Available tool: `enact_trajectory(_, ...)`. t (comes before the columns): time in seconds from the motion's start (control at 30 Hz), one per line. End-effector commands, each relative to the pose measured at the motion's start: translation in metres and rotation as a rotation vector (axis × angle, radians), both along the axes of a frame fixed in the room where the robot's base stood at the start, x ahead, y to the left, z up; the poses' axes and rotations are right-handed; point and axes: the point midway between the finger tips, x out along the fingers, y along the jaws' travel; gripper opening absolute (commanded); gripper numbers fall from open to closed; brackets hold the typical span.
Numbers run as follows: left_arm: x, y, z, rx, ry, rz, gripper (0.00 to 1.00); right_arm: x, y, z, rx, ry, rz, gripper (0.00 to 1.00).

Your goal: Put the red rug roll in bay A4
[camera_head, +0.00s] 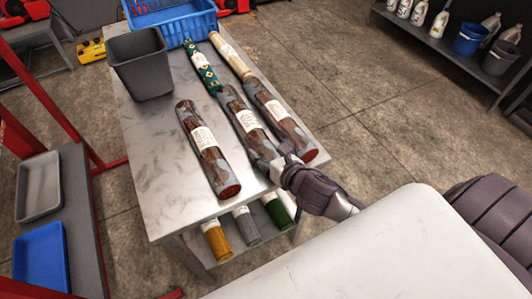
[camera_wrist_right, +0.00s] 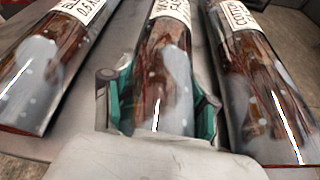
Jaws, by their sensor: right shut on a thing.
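Three dark red rug rolls in clear wrap with white labels lie side by side on the grey table (camera_head: 165,190): a left one (camera_head: 207,150), a middle one (camera_head: 235,104) and a right one (camera_head: 290,130). My right gripper (camera_head: 279,163) is at the near end of the middle roll. In the right wrist view its fingers (camera_wrist_right: 160,105), with green pads, are shut around the middle roll (camera_wrist_right: 163,65), which appears to lie on the table. Left and right rolls flank it closely. I cannot identify bay A4. My left gripper is not in view.
A green patterned roll (camera_head: 202,68) and a beige roll (camera_head: 230,55) lie behind. A grey bin (camera_head: 140,62) and blue basket (camera_head: 172,20) stand at the table's far end. Several rolls (camera_head: 245,225) lie on the lower shelf.

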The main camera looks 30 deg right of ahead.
Motion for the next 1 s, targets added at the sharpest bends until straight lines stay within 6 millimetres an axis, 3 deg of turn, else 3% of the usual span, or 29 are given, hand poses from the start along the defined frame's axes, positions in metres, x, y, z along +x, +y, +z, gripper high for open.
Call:
enact_trajectory(0.27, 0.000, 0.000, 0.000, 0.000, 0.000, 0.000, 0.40, 0.001, 0.000, 0.001, 0.000, -0.007, 0.002, 0.00)
enact_trajectory(0.3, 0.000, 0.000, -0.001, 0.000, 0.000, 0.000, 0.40, 0.000, 0.000, -0.002, 0.000, 0.000, 0.000, 0.60)
enact_trajectory(0.43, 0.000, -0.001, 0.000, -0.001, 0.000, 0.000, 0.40, 0.000, 0.000, -0.002, 0.001, 0.000, 0.000, 0.81)
enact_trajectory(0.8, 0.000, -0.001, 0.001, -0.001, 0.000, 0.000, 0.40, 0.000, 0.000, 0.001, 0.000, -0.001, 0.000, 0.83)
enact_trajectory(1.0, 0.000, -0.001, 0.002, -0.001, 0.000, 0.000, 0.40, -0.026, -0.002, 0.010, -0.002, 0.003, 0.001, 0.83)
